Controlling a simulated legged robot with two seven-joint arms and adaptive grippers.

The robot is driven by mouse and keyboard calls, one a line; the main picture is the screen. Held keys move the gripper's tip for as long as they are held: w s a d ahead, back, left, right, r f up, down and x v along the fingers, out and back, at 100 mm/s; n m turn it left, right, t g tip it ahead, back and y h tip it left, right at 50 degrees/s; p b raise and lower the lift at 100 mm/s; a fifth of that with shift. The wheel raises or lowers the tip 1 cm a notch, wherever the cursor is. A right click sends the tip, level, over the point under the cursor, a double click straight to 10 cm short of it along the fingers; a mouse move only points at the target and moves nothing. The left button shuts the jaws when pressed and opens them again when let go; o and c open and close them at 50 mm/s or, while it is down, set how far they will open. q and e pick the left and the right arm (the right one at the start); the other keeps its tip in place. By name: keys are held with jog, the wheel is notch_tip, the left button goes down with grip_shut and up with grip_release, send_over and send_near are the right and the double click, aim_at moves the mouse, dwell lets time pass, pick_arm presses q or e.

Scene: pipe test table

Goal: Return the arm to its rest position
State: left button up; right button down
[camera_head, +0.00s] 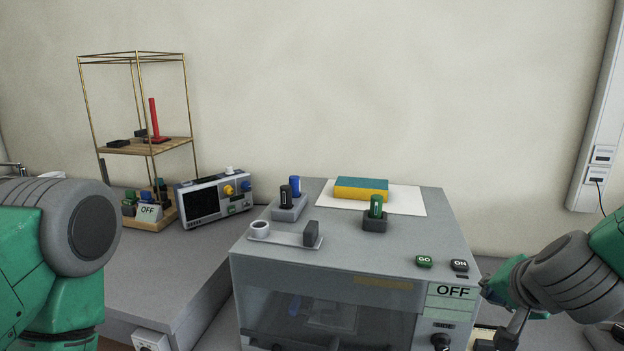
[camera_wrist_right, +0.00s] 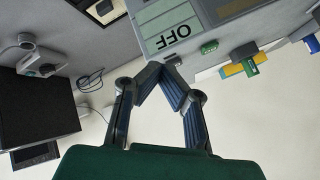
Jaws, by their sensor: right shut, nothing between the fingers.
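My right arm (camera_head: 575,270) comes in from the right in the head view, beside the front right corner of the grey test box (camera_head: 345,245).
On the box stand a green GO button (camera_head: 424,261), a black ON button (camera_head: 460,265), a green cylinder (camera_head: 376,206) in a holder, and a yellow-blue sponge (camera_head: 361,189). An instrument (camera_head: 213,199) and wire-frame shelf (camera_head: 147,147) stand left. A white wall strip (camera_head: 601,120) is at right.

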jog(key=s+a+f+n+g+b, duration=0.1)
jog(key=s+f+n+g+b, duration=0.25)
jog(key=f, duration=1.05)
jog(key=s+a+f+n+g+b, duration=0.15)
jog(key=s+f+b, duration=0.45)
jog(key=f, duration=0.8)
pick_arm(q)
notch_tip(320, 180, down, 16)
jog(key=b, duration=0.6)
jog(key=shift+w+f, duration=0.15)
jog(key=shift+w, duration=0.2)
pick_arm(e)
jog(key=s+f+n+g+y, duration=0.1)
jog(key=s+f+n+g, duration=0.2)
jog(key=s+f, duration=1.4)
jog(key=s+n, duration=0.1)
jog(key=n, duration=0.1)
jog(key=shift+s+f+n, duration=0.3)
jog(key=shift+s+f, duration=0.05)
pick_arm(q)
jog(key=shift+a, duration=0.15)
pick_arm(e)
jog(key=shift+d, duration=0.1)
